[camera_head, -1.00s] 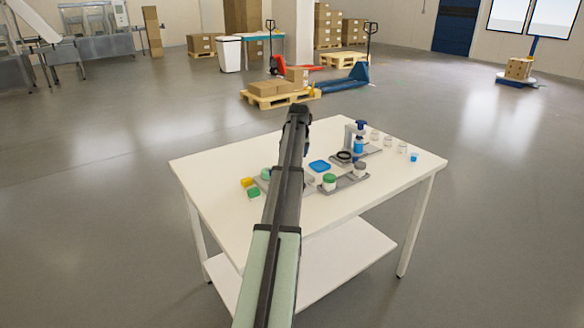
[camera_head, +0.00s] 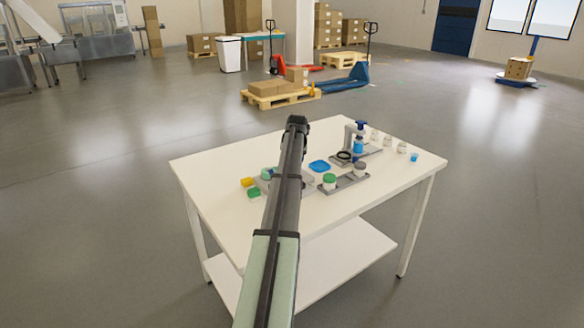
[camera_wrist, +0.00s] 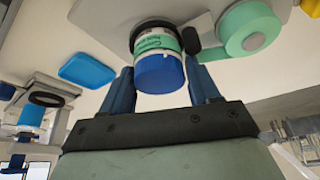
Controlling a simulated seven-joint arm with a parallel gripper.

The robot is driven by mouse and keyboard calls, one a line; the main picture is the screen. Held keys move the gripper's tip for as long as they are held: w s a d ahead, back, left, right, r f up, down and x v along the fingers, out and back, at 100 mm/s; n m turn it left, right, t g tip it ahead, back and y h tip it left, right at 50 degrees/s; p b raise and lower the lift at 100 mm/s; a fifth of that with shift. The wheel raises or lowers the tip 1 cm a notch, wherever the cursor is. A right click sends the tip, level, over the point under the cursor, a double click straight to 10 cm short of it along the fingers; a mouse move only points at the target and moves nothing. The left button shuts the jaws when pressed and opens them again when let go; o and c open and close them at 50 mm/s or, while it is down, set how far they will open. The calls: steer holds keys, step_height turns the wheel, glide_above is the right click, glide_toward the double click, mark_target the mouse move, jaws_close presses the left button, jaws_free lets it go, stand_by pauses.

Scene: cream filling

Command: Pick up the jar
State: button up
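The jar (camera_wrist: 158,72), with a blue end and a green printed label on its side, is in the wrist view. My gripper (camera_wrist: 160,62) has its two blue fingers on either side of it. The fingertips look very near or touching the jar's sides; whether they press on it cannot be told. A dark rim curves around the jar's far end. In the head view my arm hides the gripper and this jar.
A green round item (camera_wrist: 248,28) stands close to the jar in the wrist view.

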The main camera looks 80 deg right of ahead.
steer(key=c, duration=0.7)
steer(key=shift+r, duration=0.15)
